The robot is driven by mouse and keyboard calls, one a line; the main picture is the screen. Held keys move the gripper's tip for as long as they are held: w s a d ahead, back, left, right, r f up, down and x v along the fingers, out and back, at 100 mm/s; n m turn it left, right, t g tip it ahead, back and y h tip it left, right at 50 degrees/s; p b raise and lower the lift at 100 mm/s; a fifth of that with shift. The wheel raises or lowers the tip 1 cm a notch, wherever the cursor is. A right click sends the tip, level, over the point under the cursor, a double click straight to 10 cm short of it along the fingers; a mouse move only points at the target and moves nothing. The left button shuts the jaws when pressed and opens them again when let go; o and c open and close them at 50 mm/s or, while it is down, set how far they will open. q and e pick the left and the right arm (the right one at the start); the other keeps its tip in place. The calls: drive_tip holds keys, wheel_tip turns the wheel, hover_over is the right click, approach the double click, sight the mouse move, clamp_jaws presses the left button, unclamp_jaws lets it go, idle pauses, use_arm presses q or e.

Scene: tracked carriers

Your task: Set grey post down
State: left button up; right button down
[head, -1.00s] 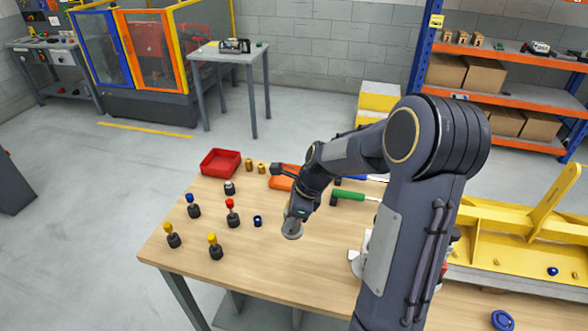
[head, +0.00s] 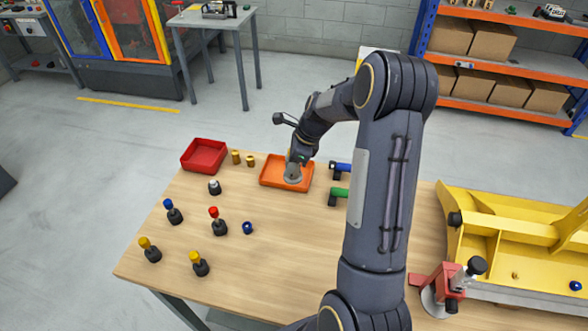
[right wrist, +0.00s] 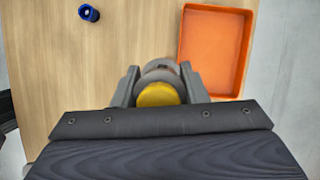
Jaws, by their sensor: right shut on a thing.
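My right gripper (head: 294,165) is shut on a grey post (head: 293,180), whose round grey end points down in the head view. In the right wrist view, my right gripper (right wrist: 160,77) has its two fingers on either side of the post, and a yellow round face (right wrist: 158,94) shows between them. In the head view the post appears in front of the orange tray (head: 268,181). In the right wrist view the orange tray (right wrist: 187,62) lies to the right of the fingers. I cannot tell the post's height above the table. My left gripper is out of view.
Several dark posts with coloured tops, such as the red-topped one (head: 217,222), stand at the table's left. A blue ring (head: 247,228), a red tray (head: 204,155), brass cylinders (head: 250,161) and a green-handled tool (head: 338,197) are nearby. The front middle of the wooden table (head: 270,275) is clear.

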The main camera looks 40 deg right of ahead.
drive_tip(key=w+d+f, duration=0.1)
drive_tip(key=f, duration=0.1)
drive_tip(key=w+d+f+b, duration=0.1)
drive_tip(key=d+f, duration=0.1)
drive_tip(key=w+d+f+b, duration=0.1)
drive_tip(key=w+f, duration=0.1)
drive_tip(key=shift+d+f, duration=0.15)
drive_tip(key=shift+d, duration=0.1)
wheel_tip(320, 180, down, 3)
drive_tip(key=shift+d+f+b, duration=0.1)
drive_tip(key=shift+f+b, duration=0.1)
drive_tip(key=shift+b, duration=1.05)
drive_tip(key=shift+r, duration=0.15)
drive_tip(key=c, duration=0.9)
unclamp_jaws()
drive_tip(key=shift+o, duration=0.2)
